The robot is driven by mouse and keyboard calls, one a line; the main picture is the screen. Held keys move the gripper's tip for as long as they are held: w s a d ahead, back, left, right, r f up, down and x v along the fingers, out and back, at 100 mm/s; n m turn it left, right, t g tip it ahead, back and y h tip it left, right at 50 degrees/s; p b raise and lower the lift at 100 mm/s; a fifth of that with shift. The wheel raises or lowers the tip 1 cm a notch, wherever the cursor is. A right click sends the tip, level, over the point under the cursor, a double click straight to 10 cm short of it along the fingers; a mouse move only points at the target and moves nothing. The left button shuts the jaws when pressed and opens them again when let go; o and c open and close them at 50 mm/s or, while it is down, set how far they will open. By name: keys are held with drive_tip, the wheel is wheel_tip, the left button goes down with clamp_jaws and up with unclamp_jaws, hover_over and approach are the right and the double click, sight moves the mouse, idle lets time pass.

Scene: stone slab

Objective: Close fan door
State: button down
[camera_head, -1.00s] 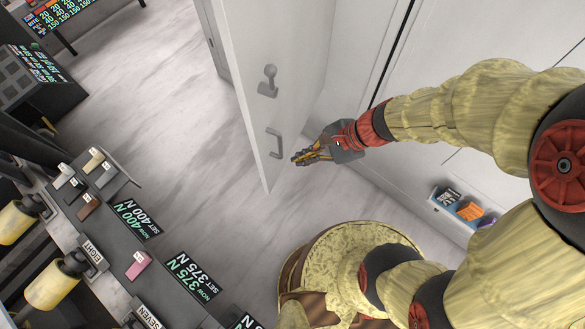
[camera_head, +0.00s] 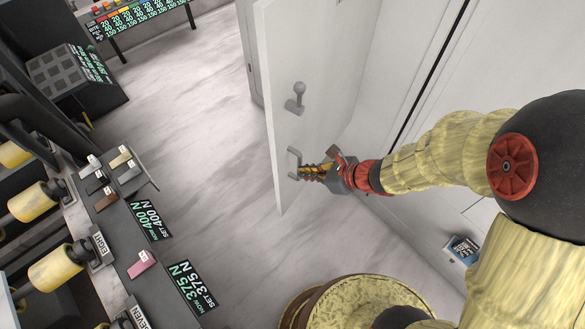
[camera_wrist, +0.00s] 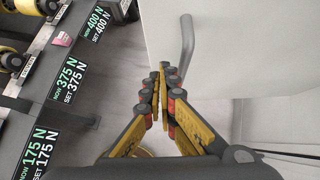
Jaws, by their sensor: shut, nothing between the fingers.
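The fan door (camera_head: 315,60) is a white panel standing open, its free edge toward the lower left of the head view. A grey bar handle (camera_head: 292,162) is low on its face, with a round knob (camera_head: 297,98) above it. In the wrist view the door (camera_wrist: 225,50) fills the upper right, and the bent handle (camera_wrist: 187,45) is just right of my fingertips. My gripper (camera_head: 301,172) is shut and empty, beside the lower part of the handle near the door's free edge (camera_wrist: 163,70). I cannot tell whether the fingertips touch the door.
A bench with yellow rollers, small blocks and force labels (camera_head: 150,220) stands at the left. A dark slotted box (camera_head: 75,80) is behind it. White cabinet fronts (camera_head: 500,70) line the right. Bare grey floor (camera_head: 190,120) lies between bench and door.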

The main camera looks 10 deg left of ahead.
sight(282, 166)
drive_tip(key=shift+w+a+f, duration=0.15)
drive_tip(key=shift+w+a, duration=0.25)
drive_tip(key=shift+a, duration=0.4)
drive_tip(key=shift+w+a+f, duration=0.2)
drive_tip(key=shift+w+a, duration=0.15)
drive_tip(key=shift+a, duration=0.4)
drive_tip(key=shift+w+a+f, duration=0.15)
drive_tip(key=shift+w+a, duration=0.25)
drive_tip(key=shift+a, duration=0.4)
drive_tip(key=shift+a, duration=0.1)
